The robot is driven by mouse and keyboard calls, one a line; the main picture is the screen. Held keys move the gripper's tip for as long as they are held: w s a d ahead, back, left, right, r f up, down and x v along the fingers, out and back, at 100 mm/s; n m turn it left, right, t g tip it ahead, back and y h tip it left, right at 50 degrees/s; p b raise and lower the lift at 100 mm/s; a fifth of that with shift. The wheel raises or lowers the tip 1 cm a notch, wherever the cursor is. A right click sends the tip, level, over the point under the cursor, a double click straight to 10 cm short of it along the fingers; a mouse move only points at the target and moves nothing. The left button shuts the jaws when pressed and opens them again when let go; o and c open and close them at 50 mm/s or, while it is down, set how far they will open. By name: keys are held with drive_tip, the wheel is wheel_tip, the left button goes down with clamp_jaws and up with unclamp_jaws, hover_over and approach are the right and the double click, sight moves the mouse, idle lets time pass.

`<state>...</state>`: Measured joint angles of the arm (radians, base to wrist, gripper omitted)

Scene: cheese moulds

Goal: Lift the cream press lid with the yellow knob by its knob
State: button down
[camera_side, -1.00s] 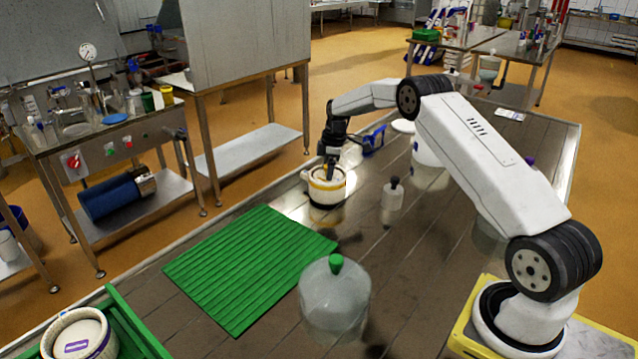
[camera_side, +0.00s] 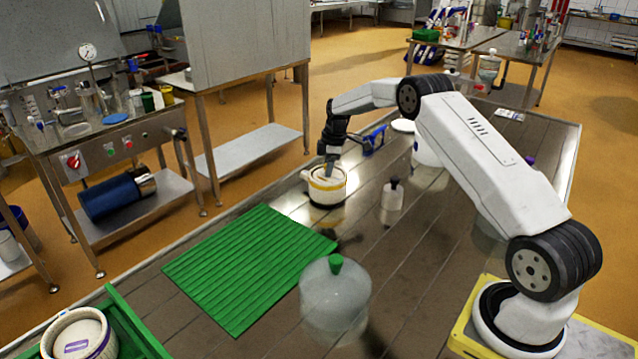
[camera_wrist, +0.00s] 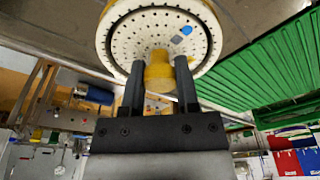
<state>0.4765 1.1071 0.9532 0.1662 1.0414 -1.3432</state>
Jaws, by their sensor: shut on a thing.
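The cream press lid (camera_wrist: 136,32) is a round disc full of small holes, with a blue spot and a grey spot on it in the wrist view. Its yellow knob (camera_wrist: 158,74) stands between the two fingers of my gripper (camera_wrist: 160,88), which is shut on it. In the side view, my gripper (camera_side: 331,165) points down at a low cream mould with a yellow band (camera_side: 326,188) on the dark table. The lid is at the mould's top there. The fingers partly hide it, and I cannot tell whether any gap lies below it.
A ribbed green mat (camera_side: 245,268) lies in front. A clear vessel with a green knob (camera_side: 334,300) and a small white dark-knobbed piece (camera_side: 392,200) stand nearby. A blue object (camera_side: 373,140) is behind. A green crate (camera_side: 130,325) holding another mould is at lower left.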

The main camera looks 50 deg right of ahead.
drive_tip(key=shift+r, duration=1.6)
drive_tip(key=shift+s+a+r, duration=0.1)
drive_tip(key=shift+s+r, duration=0.2)
drive_tip(key=s+a+r, duration=0.4)
drive_tip(key=s+r, duration=0.5)
drive_tip(key=s, duration=0.3)
drive_tip(key=shift+s+a, duration=0.2)
drive_tip(key=shift+a, duration=0.2)
drive_tip(key=shift+r, duration=0.1)
wheel_tip(320, 180, up, 8)
idle(0.5)
drive_tip(key=shift+s+f, duration=0.1)
drive_tip(key=shift+f, duration=0.1)
idle(0.6)
